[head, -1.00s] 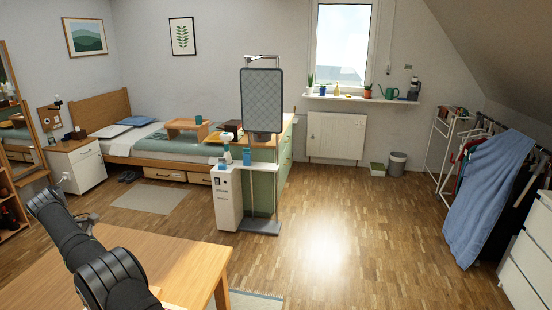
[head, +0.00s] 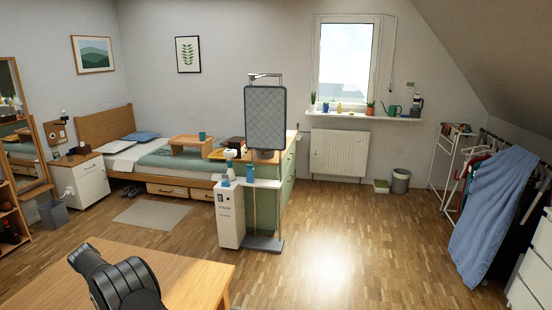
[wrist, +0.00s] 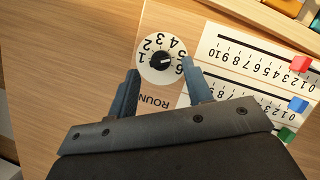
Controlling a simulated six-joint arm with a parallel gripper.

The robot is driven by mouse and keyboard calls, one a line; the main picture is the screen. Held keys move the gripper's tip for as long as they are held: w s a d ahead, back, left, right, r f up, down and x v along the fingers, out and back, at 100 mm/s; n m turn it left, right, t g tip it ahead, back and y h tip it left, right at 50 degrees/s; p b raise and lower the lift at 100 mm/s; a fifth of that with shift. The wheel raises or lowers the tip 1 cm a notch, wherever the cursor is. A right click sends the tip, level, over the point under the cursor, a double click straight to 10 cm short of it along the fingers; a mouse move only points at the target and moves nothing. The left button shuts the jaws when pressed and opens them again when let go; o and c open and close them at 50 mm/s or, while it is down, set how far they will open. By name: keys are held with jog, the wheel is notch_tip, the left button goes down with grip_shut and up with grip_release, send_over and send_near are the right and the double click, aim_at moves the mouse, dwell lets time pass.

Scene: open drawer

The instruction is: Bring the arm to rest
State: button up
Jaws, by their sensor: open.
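My gripper (wrist: 162,95) shows in the wrist view with its two dark blue fingers apart and nothing between them. Beyond the fingertips is a round white dial (wrist: 160,58) with a black knob, marked with numbers and the partly hidden word "ROUN". My gripper seems to be above the wooden surface (wrist: 75,60); I cannot tell how far. In the head view only part of my dark arm shows at the lower left, over the wooden table (head: 190,275), and the gripper is out of that picture.
White number scales (wrist: 245,60) lie right of the dial, with a red slider (wrist: 299,64), a blue slider (wrist: 298,104) and a green slider (wrist: 286,135). A white cabinet (head: 230,215) stands beyond the table. The wooden floor (head: 340,240) to the right is clear.

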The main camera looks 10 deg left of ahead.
jog(key=shift+x, duration=1.3)
jog(key=v, duration=1.7)
jog(key=x, duration=1.7)
jog(key=shift+d+f, duration=0.1)
jog(key=shift+f, duration=0.05)
jog(key=shift+n, duration=0.6)
jog(key=shift+s+r+n+t+y, duration=0.1)
jog(key=shift+r+n+t+y, duration=0.2)
jog(key=shift+n, duration=0.2)
jog(key=n, duration=0.2)
jog(key=n+t+y, duration=0.1)
jog(key=n, duration=0.2)
jog(key=shift+d+f+y, duration=0.1)
jog(key=shift+y, duration=0.2)
jog(key=n+y, duration=0.1)
jog(key=n, duration=0.3)
jog(key=shift+s+d+n+y, duration=0.1)
jog(key=shift+d+n+y, duration=0.05)
jog(key=shift+n+y, duration=0.2)
jog(key=shift+d+n+y, duration=0.1)
jog(key=shift+n+y, duration=0.65)
jog(key=shift+n, duration=1.1)
